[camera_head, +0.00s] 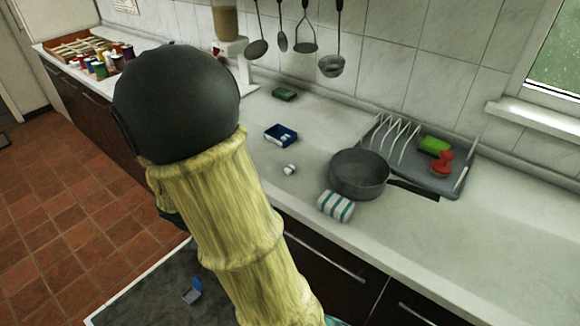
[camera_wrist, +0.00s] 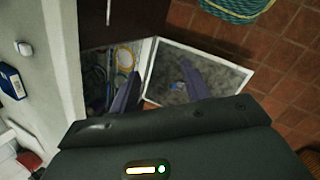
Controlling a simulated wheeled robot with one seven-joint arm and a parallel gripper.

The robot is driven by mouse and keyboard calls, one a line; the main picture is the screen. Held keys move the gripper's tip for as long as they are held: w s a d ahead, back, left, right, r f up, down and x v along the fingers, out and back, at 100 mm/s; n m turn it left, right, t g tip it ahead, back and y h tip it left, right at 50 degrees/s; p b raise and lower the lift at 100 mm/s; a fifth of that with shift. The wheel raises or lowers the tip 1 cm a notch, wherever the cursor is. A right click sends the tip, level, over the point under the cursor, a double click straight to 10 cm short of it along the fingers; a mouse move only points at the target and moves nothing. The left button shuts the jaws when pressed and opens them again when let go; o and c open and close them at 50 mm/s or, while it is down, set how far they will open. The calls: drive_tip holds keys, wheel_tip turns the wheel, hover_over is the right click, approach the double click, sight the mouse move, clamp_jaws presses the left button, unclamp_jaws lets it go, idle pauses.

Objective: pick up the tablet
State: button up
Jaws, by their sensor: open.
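A small white block, which looks like the tablet (camera_head: 290,169), lies on the pale counter in front of a blue box. It also shows in the wrist view (camera_wrist: 24,48) near the left edge. My gripper (camera_wrist: 162,82) is open, with nothing visible between its two dark fingers. It points down over the open dark door beside the counter, well to one side of the tablet. In the head view my arm hides most of the gripper.
The blue box (camera_head: 281,134), a grey pan (camera_head: 358,175), a striped cloth item (camera_head: 335,206) and a dish rack (camera_head: 440,183) stand on the counter. A dark door panel (camera_head: 140,300) with a small blue open-lidded part (camera_head: 192,291) lies low. A teal basket (camera_wrist: 236,8) is on the floor.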

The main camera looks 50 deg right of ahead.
drive_tip(key=w+d+r+n+h+p, duration=0.1)
drive_tip(key=w+d+r+n+h, duration=0.1)
drive_tip(key=w+d+n+h, duration=0.2)
drive_tip(key=w+d+r+n+t+h+p, duration=0.1)
drive_tip(key=w+d+n+h, duration=0.4)
drive_tip(key=d, duration=0.5)
drive_tip(key=w+r+n+p, duration=0.1)
drive_tip(key=n, duration=0.1)
drive_tip(key=shift+d+r+n+h, duration=0.2)
drive_tip(key=shift+d+n+h, duration=0.1)
drive_tip(key=shift+w, duration=0.1)
drive_tip(key=p, duration=0.1)
approach(289, 169)
drive_tip(key=d, duration=0.4)
drive_tip(key=shift+w+f, duration=0.25)
drive_tip(key=shift+w, duration=0.15)
drive_tip(key=shift+a, duration=0.1)
drive_tip(key=shift+s+f+p+x, duration=0.1)
drive_tip(key=shift+f+p+x, duration=0.1)
drive_tip(key=shift+x, duration=0.7)
drive_tip(key=shift+s+f+p+x, duration=0.15)
drive_tip(key=shift+p+x, duration=0.1)
drive_tip(key=shift+x, duration=0.6)
drive_tip(key=shift+s+f+p+x, duration=0.1)
drive_tip(key=shift+p+x, duration=0.1)
drive_tip(key=shift+x, duration=0.7)
drive_tip(key=shift+a, duration=0.15)
